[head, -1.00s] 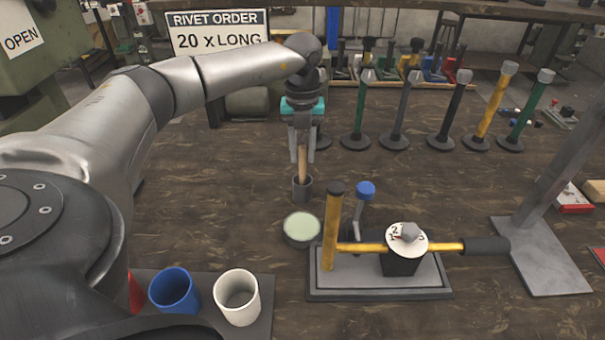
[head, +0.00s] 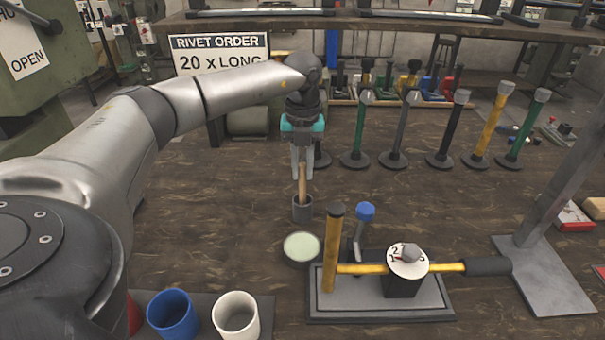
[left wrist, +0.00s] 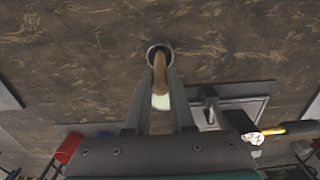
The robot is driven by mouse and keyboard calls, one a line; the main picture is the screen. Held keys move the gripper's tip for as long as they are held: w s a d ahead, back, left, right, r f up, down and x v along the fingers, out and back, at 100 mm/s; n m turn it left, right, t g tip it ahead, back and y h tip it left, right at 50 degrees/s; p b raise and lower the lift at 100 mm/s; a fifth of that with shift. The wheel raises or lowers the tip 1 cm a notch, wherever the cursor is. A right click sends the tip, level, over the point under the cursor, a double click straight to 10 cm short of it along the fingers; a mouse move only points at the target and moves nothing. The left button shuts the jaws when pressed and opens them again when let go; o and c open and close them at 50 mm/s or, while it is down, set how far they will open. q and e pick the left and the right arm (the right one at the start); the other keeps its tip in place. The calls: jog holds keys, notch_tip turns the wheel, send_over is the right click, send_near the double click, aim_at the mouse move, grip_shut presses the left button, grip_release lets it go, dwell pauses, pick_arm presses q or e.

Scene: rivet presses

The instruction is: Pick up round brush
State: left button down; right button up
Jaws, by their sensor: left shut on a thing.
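The round brush (head: 302,184) shows as a wooden handle standing upright in a small dark grey cup (head: 302,211) on the table. Its lower end is hidden inside the cup. My left gripper (head: 302,172) is above the cup, pointing down, with its grey fingers shut on the upper handle. In the left wrist view the handle (left wrist: 161,78) runs from between the fingers into the cup (left wrist: 159,50). My right gripper is not in view.
A round tin with pale green contents (head: 301,246) sits just in front of the cup. A press with a yellow lever (head: 360,268) stands front right. A white cup (head: 236,315) and blue cup (head: 173,312) stand front left. Several upright posts (head: 443,130) line the back.

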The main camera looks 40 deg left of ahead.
pick_arm(q)
notch_tip(320, 180, up, 19)
jog(key=p, duration=0.3)
jog(key=shift+r+p, duration=0.15)
jog(key=shift+p, duration=0.2)
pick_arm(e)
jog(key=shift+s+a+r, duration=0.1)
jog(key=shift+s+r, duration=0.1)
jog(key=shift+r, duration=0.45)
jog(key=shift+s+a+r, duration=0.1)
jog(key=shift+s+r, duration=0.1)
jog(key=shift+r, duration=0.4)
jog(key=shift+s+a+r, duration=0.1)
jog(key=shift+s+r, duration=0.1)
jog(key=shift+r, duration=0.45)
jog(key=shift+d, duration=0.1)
